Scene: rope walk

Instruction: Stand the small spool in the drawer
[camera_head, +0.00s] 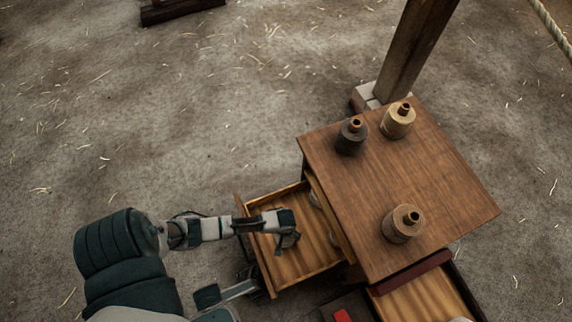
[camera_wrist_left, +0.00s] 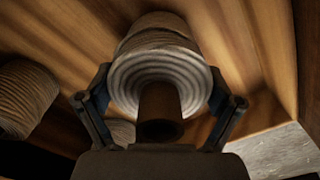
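The drawer (camera_head: 267,278) is pulled out on the left side of a wooden cabinet. My left gripper (camera_head: 288,238) is down inside it. In the left wrist view, the fingers of this gripper (camera_wrist_left: 160,92) are on both sides of a pale ribbed spool (camera_wrist_left: 155,70) with a brown peg (camera_wrist_left: 160,105) towards the camera. They appear to touch it. In the head view this spool is hidden by the gripper. The drawer's wooden floor lies behind it in the wrist view. I cannot tell whether the spool rests on that floor.
Another ribbed spool (camera_wrist_left: 25,95) is in the drawer beside the held one. On the cabinet top (camera_head: 370,190) stand a dark spool (camera_head: 351,138), a pale spool (camera_head: 397,122) and a tan spool (camera_head: 402,225). A wooden post (camera_head: 415,50) rises behind. A second open drawer (camera_head: 425,300) is at lower right.

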